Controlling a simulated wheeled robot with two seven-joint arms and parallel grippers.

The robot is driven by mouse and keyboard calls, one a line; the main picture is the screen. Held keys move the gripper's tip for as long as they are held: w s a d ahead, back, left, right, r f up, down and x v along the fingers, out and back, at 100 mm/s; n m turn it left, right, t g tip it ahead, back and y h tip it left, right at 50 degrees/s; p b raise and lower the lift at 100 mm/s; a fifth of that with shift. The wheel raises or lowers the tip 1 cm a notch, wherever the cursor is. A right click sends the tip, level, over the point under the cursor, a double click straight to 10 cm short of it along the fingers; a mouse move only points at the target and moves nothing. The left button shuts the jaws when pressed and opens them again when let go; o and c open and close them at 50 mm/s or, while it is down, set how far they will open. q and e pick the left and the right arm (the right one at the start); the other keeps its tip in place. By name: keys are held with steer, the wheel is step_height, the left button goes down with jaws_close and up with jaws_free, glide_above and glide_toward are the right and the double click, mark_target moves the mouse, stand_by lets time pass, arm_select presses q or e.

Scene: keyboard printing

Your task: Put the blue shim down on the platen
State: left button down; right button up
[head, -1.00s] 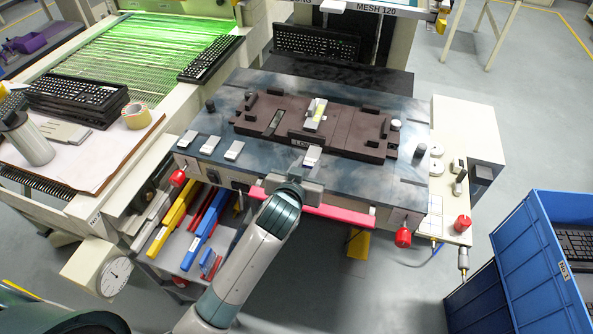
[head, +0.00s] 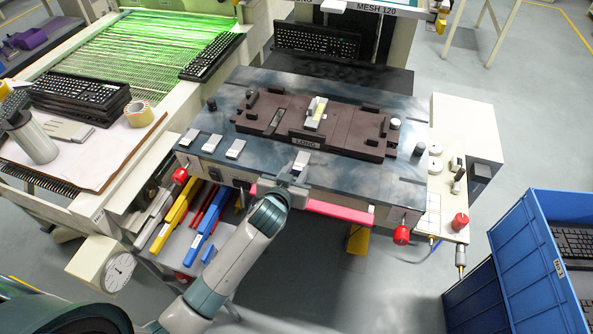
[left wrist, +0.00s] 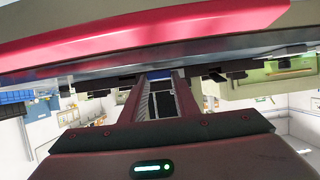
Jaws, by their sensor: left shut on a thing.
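The platen (head: 385,180) is a blue-grey marbled plate with a dark brown fixture (head: 350,137) labelled "LONG" on it. My left gripper (head: 297,170) is at the platen's front edge, just in front of the label. It is shut on a small piece, seen as a light block (head: 302,158) at the jaw tips; I take it as the blue shim. In the left wrist view a bluish patch (left wrist: 160,74) shows between the fingers. Most of the piece is hidden, and I cannot tell whether it touches the platen. My right gripper is out of view.
Several light blocks (head: 211,144) lie along the platen's front left. A pink-red bar (head: 340,211) runs along its front, with red knobs (head: 401,235) at the corners. Yellow and blue tools (head: 204,228) lie below left. A blue crate (head: 525,240) stands at right.

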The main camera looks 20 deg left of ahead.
arm_select(q)
steer(key=shift+f, duration=0.45)
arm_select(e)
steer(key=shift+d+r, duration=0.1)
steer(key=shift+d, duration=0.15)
arm_select(q)
steer(key=shift+f, duration=0.25)
steer(key=c, duration=1.4)
jaws_free()
steer(key=shift+s, duration=0.1)
steer(key=shift+o, duration=0.2)
steer(key=shift+f, duration=0.1)
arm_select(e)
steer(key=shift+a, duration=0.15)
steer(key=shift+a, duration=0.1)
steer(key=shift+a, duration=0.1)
